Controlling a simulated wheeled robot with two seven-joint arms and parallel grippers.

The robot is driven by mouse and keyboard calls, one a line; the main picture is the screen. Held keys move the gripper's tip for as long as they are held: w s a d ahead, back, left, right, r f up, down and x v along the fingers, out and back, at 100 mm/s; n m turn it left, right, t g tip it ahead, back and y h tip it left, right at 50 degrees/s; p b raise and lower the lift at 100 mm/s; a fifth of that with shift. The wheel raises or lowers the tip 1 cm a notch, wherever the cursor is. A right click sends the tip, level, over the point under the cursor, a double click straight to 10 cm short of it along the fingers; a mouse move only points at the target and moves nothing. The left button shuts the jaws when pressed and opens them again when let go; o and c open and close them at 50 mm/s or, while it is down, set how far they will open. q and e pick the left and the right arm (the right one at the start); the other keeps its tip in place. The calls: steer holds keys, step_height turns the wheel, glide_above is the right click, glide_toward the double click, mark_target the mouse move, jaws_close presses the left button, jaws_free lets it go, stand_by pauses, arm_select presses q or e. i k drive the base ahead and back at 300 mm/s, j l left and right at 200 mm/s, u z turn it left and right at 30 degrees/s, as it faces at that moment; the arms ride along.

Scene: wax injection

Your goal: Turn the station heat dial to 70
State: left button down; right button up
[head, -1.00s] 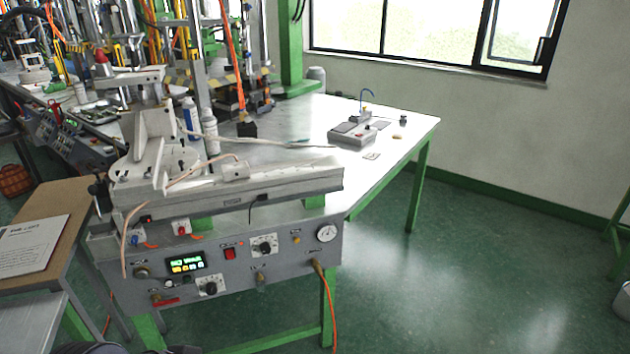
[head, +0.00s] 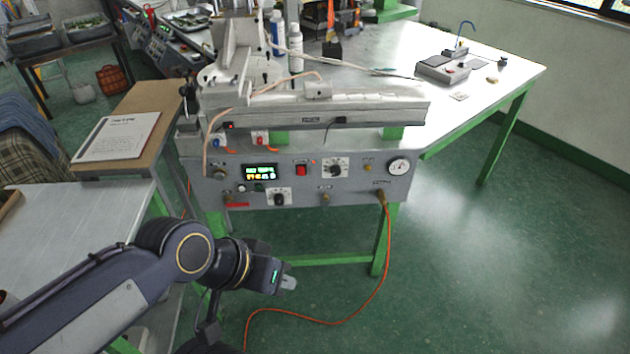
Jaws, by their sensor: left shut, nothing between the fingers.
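The wax injection station's grey control panel (head: 230,195) faces me in the upper middle of the head view. It carries two black-knobbed dials on white scales: an upper dial (head: 335,168) right of the red switch, and a lower dial (head: 280,198) below the display. Their labels and pointer settings are too small to read, so I cannot tell which is the heat dial. A lit display (head: 261,172) sits at the panel's left. My left gripper (head: 289,283) is shut and empty, below and in front of the panel, touching nothing. My right gripper is out of view.
A red switch (head: 301,170) and a round gauge (head: 399,167) are on the panel. An orange hose (head: 388,260) hangs from its right end to the floor. A wooden stand with a paper sheet (head: 117,136) stands left. Floor space right of the hose is clear.

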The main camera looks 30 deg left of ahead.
mark_target(336, 171)
steer(key=i+u, duration=0.25)
steer(key=i, duration=0.2)
steer(key=i+u, duration=0.25)
steer(key=i, duration=0.15)
